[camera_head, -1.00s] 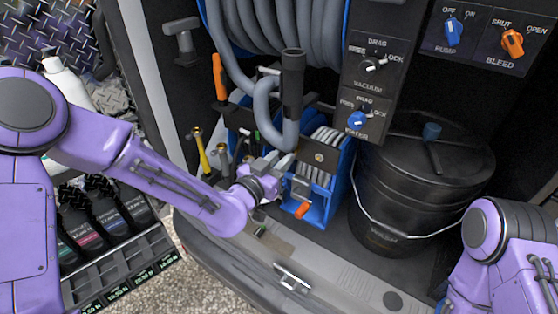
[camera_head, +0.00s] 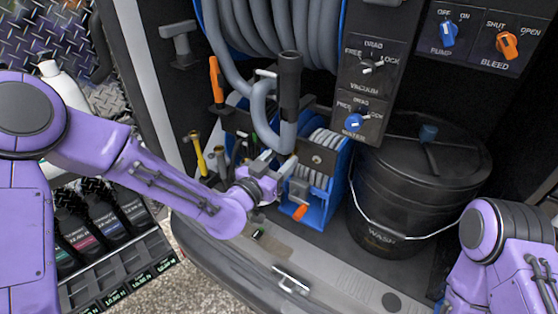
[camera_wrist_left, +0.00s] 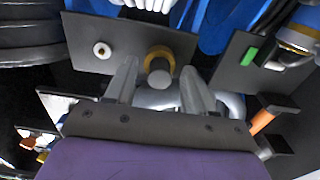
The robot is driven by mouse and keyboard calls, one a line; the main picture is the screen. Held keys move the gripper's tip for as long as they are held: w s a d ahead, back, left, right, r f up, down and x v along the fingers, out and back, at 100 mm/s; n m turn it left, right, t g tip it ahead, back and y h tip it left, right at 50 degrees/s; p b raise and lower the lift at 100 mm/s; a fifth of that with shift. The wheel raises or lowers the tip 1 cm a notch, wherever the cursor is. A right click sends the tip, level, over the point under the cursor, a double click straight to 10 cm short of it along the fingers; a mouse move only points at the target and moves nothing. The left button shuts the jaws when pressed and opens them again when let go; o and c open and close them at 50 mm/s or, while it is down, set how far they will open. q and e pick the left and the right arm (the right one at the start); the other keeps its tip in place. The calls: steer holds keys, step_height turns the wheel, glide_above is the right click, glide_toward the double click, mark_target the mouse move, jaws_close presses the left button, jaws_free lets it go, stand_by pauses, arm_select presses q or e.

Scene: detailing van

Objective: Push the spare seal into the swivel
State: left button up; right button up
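My left gripper (camera_head: 276,162) is in front of the small hose reel in the van. In the left wrist view its two fingers (camera_wrist_left: 160,85) are apart. A grey round-ended part with a brass-coloured ring (camera_wrist_left: 158,52) behind it, which looks like the swivel, lies between them, with gaps at both sides. A small white ring (camera_wrist_left: 102,50), possibly the spare seal, is on the dark plate left of the fingers. My right gripper is outside the frames.
The blue-framed small reel (camera_head: 335,185) has an orange handle (camera_head: 300,212). A grey hose with a black nozzle (camera_head: 290,80) hangs close above my left gripper. A black bucket (camera_head: 415,185) stands right. A yellow-handled tool (camera_head: 198,155) is left. A latch (camera_head: 291,283) is on the sill.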

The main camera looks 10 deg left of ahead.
arm_select(q)
steer(key=shift+s, duration=0.1)
arm_select(e)
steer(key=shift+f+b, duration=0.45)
steer(key=shift+b, duration=0.05)
arm_select(q)
steer(key=p+v, duration=0.5)
steer(key=v, duration=0.5)
steer(key=s+a+f+n+g+y+p, duration=0.1)
steer(key=s+a+f+n+g+y, duration=0.35)
steer(key=f, duration=0.45)
steer(key=s+a+f+n+g+y, duration=0.35)
steer(key=a+f+n, duration=0.25)
steer(key=f, duration=0.3)
steer(key=s+a+f+g+y+p, duration=0.1)
steer(key=s+f, duration=0.3)
steer(key=s, duration=0.4)
steer(key=s+a+f+g+y+p, duration=0.1)
steer(key=s+a+f+g, duration=0.3)
steer(key=s, duration=0.5)
steer(key=shift+s+a+f+n, duration=0.25)
steer(key=shift+f+n, duration=0.1)
steer(key=shift+f, duration=0.2)
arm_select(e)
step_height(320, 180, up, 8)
